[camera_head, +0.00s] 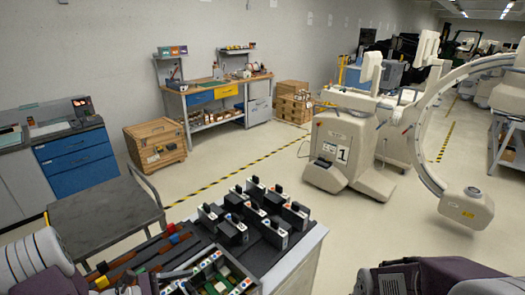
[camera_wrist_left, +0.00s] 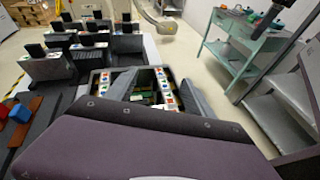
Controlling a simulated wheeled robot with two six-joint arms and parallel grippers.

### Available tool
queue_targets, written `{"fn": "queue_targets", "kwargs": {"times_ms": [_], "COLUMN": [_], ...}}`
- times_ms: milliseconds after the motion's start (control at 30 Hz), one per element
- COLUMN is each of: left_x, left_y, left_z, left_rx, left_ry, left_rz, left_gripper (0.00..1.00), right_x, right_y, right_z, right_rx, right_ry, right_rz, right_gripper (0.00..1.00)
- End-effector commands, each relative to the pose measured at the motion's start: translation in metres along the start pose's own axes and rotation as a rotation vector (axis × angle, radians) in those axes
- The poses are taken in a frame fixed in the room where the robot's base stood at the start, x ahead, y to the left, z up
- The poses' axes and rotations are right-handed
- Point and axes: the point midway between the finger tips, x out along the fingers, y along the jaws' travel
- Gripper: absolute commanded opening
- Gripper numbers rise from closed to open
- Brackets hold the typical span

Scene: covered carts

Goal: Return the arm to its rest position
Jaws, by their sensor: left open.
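My left arm (camera_head: 38,262) comes in at the bottom left of the head view, low beside the cart. In the left wrist view, the purple wrist housing fills the bottom, and the two grey fingers of my left gripper (camera_wrist_left: 147,78) stand apart, with nothing held between them. Beyond and below the fingers is an open case (camera_wrist_left: 165,96) with green boards and coloured square markers. It also shows in the head view (camera_head: 240,272), at the bottom. Part of my right arm (camera_head: 435,275), dark purple, shows at the bottom right; its fingertips cannot be made out.
Several dark blocks with upright handles (camera_head: 272,232) stand on the cart (camera_head: 305,250). Red, blue and brown pieces (camera_head: 150,252) lie left of them. A grey trolley (camera_head: 100,215) stands left. A C-arm machine (camera_head: 345,150) stands beyond. Open floor (camera_head: 365,245) lies right of the cart.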

Motion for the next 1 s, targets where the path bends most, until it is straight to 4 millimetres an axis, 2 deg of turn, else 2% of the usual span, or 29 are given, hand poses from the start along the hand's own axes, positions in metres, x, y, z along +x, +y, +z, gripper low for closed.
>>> {"fn": "queue_targets", "kwargs": {"times_ms": [33, 67, 100, 133, 200, 233, 300, 333, 433, 500, 600, 767, 1000], "left_x": [0.025, 0.037, 0.049, 0.054, 0.057, 0.055, 0.043, 0.036, 0.013, 0.001, -0.011, -0.009, -0.008], "left_y": [-0.019, -0.036, -0.062, -0.082, -0.127, -0.143, -0.171, -0.177, -0.176, -0.161, -0.139, -0.113, -0.112], "left_z": [0.033, 0.047, 0.062, 0.07, 0.078, 0.078, 0.071, 0.066, 0.048, 0.037, 0.022, 0.017, 0.017], "left_rx": [0.114, 0.185, 0.286, 0.364, 0.561, 0.652, 0.881, 0.988, 1.327, 1.5, 1.655, 1.794, 1.795], "left_ry": [0.006, 0.019, 0.045, 0.07, 0.136, 0.168, 0.249, 0.287, 0.408, 0.483, 0.564, 0.626, 0.63], "left_rz": [-0.133, -0.222, -0.345, -0.436, -0.641, -0.722, -0.897, -0.964, -1.123, -1.177, -1.221, -1.22, -1.21], "left_gripper": [0.62, 0.62, 0.62, 0.62, 0.62, 0.62, 0.62, 0.62, 0.62, 0.62, 0.62, 0.62, 0.62], "right_x": [0.0, 0.0, 0.0, 0.0, 0.0, 0.0, 0.0, 0.0, 0.0, 0.0, 0.0, 0.0, 0.0], "right_y": [0.0, 0.0, 0.0, 0.0, 0.0, 0.0, 0.0, 0.0, 0.0, 0.0, 0.0, 0.0, 0.0], "right_z": [0.0, 0.0, 0.0, 0.0, 0.0, 0.0, 0.0, 0.0, 0.0, 0.0, 0.0, 0.0, 0.0], "right_rx": [0.0, 0.0, 0.0, 0.0, 0.0, 0.0, 0.0, 0.0, 0.0, 0.0, 0.0, 0.0, 0.0], "right_ry": [0.0, 0.0, 0.0, 0.0, 0.0, 0.0, 0.0, 0.0, 0.0, 0.0, 0.0, 0.0, 0.0], "right_rz": [0.0, 0.0, 0.0, 0.0, 0.0, 0.0, 0.0, 0.0, 0.0, 0.0, 0.0, 0.0, 0.0], "right_gripper": [0.36, 0.36, 0.36, 0.36, 0.36, 0.36, 0.36, 0.36, 0.36, 0.36, 0.36, 0.36, 0.36]}}
